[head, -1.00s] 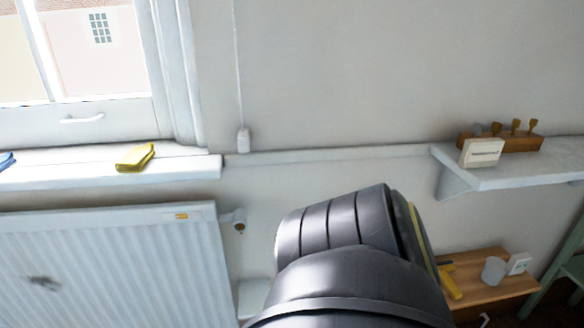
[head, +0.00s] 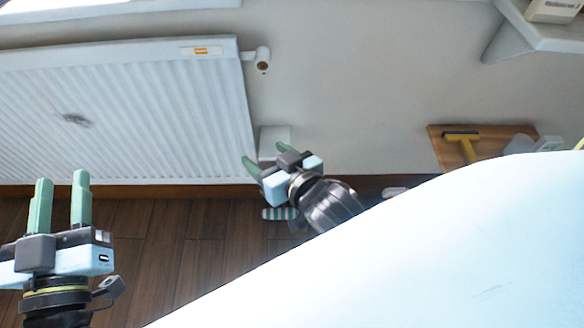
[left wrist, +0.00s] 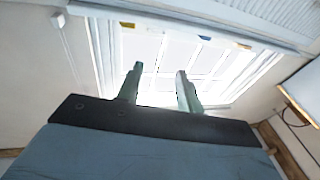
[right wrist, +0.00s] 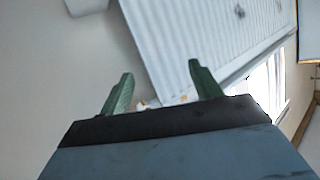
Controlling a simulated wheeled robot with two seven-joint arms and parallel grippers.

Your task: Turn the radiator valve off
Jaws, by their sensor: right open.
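The white ribbed radiator (head: 130,105) hangs on the wall at the upper left of the head view. Its small white valve (head: 263,58), with a brownish end, sticks out from its top right corner. My right gripper (head: 266,157) is open and empty, below the valve and apart from it, near the radiator's lower right corner. In the right wrist view the radiator (right wrist: 205,45) fills the upper middle. A small pale piece, perhaps the valve, shows low between the fingers, partly hidden by the gripper. My left gripper (head: 62,182) is open and empty at the lower left.
A white box (head: 275,140) sits low on the wall right of the radiator. A wooden surface (head: 445,150) at right holds a yellow tool (head: 463,143). A pale shelf (head: 525,38) juts out at upper right.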

